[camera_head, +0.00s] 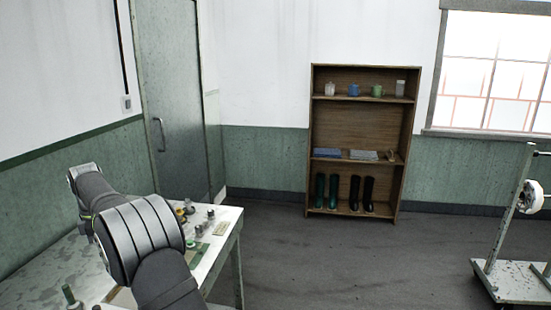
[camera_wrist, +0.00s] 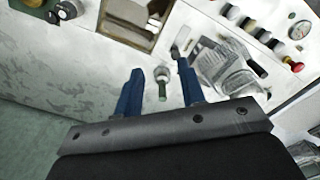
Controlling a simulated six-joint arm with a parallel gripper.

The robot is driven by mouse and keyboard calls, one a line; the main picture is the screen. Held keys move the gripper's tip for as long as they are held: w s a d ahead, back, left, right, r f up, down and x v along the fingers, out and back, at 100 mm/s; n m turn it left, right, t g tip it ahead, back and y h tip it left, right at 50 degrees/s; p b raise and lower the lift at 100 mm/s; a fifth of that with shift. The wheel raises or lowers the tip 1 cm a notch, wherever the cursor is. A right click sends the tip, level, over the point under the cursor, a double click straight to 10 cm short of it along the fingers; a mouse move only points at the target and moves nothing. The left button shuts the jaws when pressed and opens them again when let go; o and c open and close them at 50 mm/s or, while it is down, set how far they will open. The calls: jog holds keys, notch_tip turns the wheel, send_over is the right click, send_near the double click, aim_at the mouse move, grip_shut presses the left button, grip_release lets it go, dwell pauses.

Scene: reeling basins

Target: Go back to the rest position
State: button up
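My gripper (camera_wrist: 160,68) shows in the wrist view with its two blue fingers apart, over a white panel surface (camera_wrist: 100,62). A small stubby piece with a grey round top and green body (camera_wrist: 162,84) appears between the fingers. It looks to be on the panel beyond them, but I cannot tell the depth. No object is clearly held. In the head view my arm reaches over the bench (camera_head: 40,272) at the lower left, and the gripper is hidden there.
The wrist view shows dark knobs, a red-and-yellow button (camera_wrist: 292,65) and a gauge (camera_wrist: 300,30). A shelf (camera_head: 360,115) with cups and boots stands against the back wall. A wheeled stand (camera_head: 510,282) is at right. The floor between is clear.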

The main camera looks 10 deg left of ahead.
notch_tip(320, 180, down, 6)
jog(key=w+m, duration=0.1)
jog(key=shift+w+a, duration=0.2)
jog(key=shift+a, duration=0.25)
